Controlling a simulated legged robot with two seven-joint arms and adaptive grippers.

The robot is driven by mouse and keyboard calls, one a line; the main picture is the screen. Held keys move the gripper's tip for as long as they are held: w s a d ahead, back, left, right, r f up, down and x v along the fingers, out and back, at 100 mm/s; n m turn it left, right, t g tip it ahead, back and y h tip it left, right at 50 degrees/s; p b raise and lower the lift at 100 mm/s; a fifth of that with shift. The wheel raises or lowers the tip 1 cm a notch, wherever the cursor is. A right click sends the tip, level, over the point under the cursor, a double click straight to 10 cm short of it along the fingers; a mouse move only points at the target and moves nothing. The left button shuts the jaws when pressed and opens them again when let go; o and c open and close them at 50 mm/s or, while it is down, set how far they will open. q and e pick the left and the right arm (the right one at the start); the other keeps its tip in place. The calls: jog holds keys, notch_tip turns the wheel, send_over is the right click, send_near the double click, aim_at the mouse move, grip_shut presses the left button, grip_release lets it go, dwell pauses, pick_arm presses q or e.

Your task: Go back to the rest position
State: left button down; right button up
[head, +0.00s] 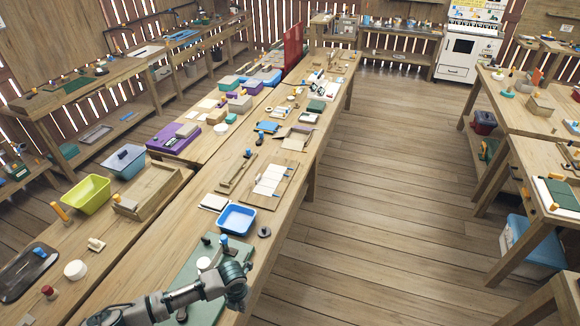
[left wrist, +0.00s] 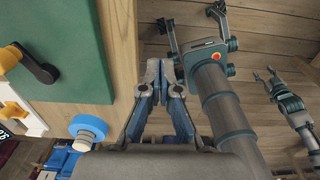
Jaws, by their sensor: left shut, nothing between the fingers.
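My left gripper (head: 237,303) is at the lower middle of the head view, at the end of the grey arm that reaches in from the left. It hangs by the right edge of the long workbench (head: 213,211). In the left wrist view the left gripper's fingers (left wrist: 163,72) are together with nothing between them, over the gap beside the bench. Grey limb parts with dark prongs also show there; I cannot tell which belongs to my right arm. No right gripper shows in the head view.
A green board (head: 190,270) with knobs lies partly under my left arm. A blue tray (head: 237,219) and a round dark knob (head: 264,232) stand just beyond. A lime bin (head: 86,195) is at left. The wooden floor (head: 390,200) right of the bench is clear.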

jog(key=w+a, duration=0.3)
jog(key=a, duration=0.1)
pick_arm(q)
jog(key=s+d+r+n+t+h, duration=0.1)
jog(key=s+d+n+t+h, duration=0.3)
jog(key=s+d+n, duration=1.05)
jog(key=s+a+f+n+y, duration=0.1)
jog(key=s+a+n+y, duration=0.15)
jog(key=a+n, duration=0.9)
jog(key=s+a+f+n+y, duration=0.1)
jog(key=s+a+n, duration=0.2)
jog(key=a+n, duration=0.85)
notch_tip(320, 180, down, 24)
jog(key=d+g+b, duration=0.2)
jog(key=b, duration=0.1)
jog(key=s+a+f+g+b, duration=0.1)
jog(key=s+a+f+b, duration=0.1)
jog(key=s+f, duration=1.8)
jog(key=shift+a+f+b, duration=0.3)
jog(key=shift+a+f, duration=0.45)
jog(key=shift+f, duration=0.6)
pick_arm(e)
jog(key=s+d+f, duration=0.1)
jog(key=d+f, duration=0.2)
jog(key=f, duration=0.2)
jog(key=shift+f, duration=0.15)
